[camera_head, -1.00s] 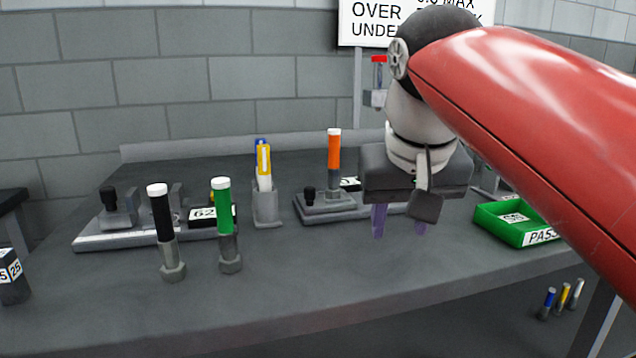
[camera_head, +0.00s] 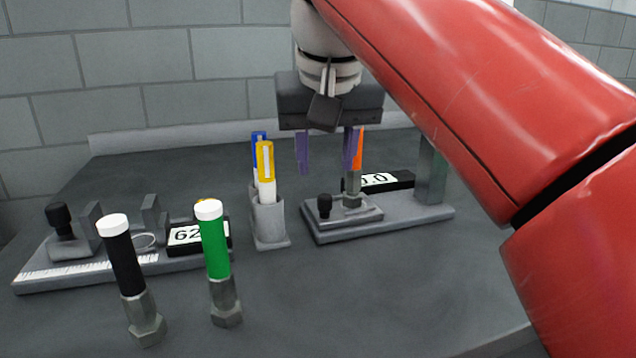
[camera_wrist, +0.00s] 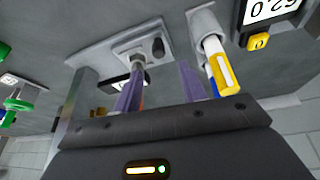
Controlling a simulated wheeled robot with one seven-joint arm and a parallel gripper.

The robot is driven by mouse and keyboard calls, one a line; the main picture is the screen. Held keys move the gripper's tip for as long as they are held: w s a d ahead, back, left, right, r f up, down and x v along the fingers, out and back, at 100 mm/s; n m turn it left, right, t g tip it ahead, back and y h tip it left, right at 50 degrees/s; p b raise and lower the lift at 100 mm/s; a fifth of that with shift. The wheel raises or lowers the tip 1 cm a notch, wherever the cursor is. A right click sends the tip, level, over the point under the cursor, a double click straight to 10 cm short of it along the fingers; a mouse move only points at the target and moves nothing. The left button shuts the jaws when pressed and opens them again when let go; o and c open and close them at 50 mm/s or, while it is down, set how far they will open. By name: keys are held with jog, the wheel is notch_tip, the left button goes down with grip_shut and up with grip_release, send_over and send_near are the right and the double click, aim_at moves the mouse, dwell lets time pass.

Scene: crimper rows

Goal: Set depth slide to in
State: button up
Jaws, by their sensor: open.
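No part is labelled as the depth slide. The right fixture (camera_head: 420,213) has a flat plate with a small black knob (camera_head: 324,206), also seen in the wrist view (camera_wrist: 157,46). An orange-handled piece (camera_head: 358,150) stands upright on that plate. The left fixture (camera_head: 85,273) has a ruled front edge and a carriage with a black knob (camera_head: 60,218). My gripper (camera_head: 327,160) is open, its purple fingers pointing down above the right fixture's left end. In the head view, its right finger partly covers the orange handle. In the wrist view the fingers (camera_wrist: 159,70) are apart; I see no grip.
A grey holder (camera_head: 269,225) with yellow and blue markers stands between the fixtures, close to my gripper. Black-handled (camera_head: 124,262) and green-handled (camera_head: 214,242) pieces stand upright in front. Displays sit on the left (camera_head: 190,236) and right (camera_head: 383,181) fixtures. The front middle tabletop is clear.

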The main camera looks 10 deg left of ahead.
aim_at(325, 196)
jog(key=b+x, duration=0.1)
jog(key=x, duration=0.6)
jog(key=shift+s+d, duration=0.1)
jog(key=shift+s, duration=0.05)
grip_shut()
